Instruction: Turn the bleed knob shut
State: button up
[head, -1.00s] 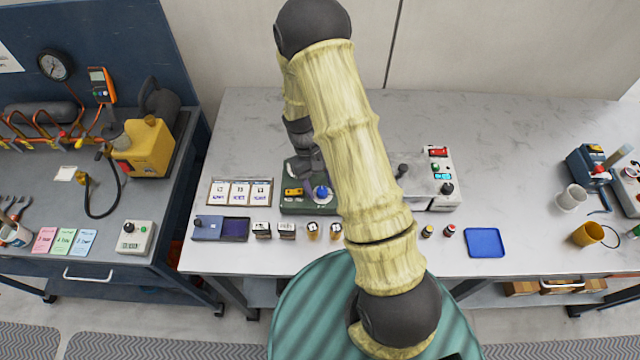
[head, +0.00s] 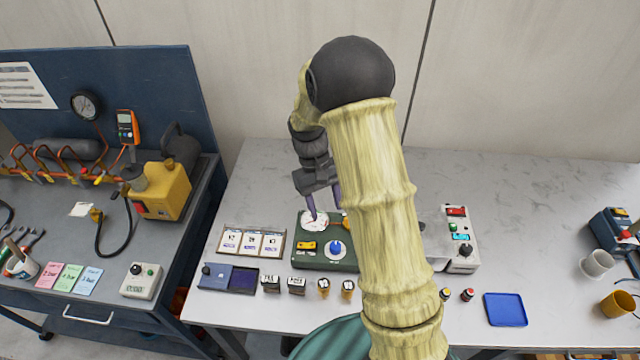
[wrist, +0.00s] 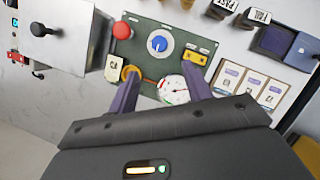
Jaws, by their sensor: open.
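The green panel (head: 325,262) lies on the bench. It carries a blue knob with a white pointer (head: 336,249), a yellow switch (head: 306,245) and a white dial gauge (head: 315,221). The wrist view also shows the blue knob (wrist: 159,43), a red round knob (wrist: 123,30) and an orange round part (wrist: 130,73) beside the gauge (wrist: 172,90). I cannot read which part is marked bleed. My gripper (wrist: 160,74) is open and empty, its fingers above the gauge side of the panel. In the head view my gripper (head: 325,208) is over the panel's back edge; my arm hides the panel's right part.
A grey box with switches (head: 460,245) stands right of the panel. A card rack (head: 252,242), a blue case (head: 228,278) and several small blocks and cylinders line the left and front. A blue tray (head: 505,309) lies at right. The bench behind is clear.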

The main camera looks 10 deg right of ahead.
jog(key=v, duration=0.6)
jog(key=shift+b, duration=0.3)
jog(key=shift+r, duration=0.1)
jog(key=s+d+r+m+t+y, duration=0.1)
jog(key=s+t, duration=0.5)
jog(key=s, duration=0.8)
jog(key=shift+s+d+r+m+t, duration=0.15)
jog(key=shift+s+d+m+t, duration=0.25)
jog(key=shift+d+m, duration=0.3)
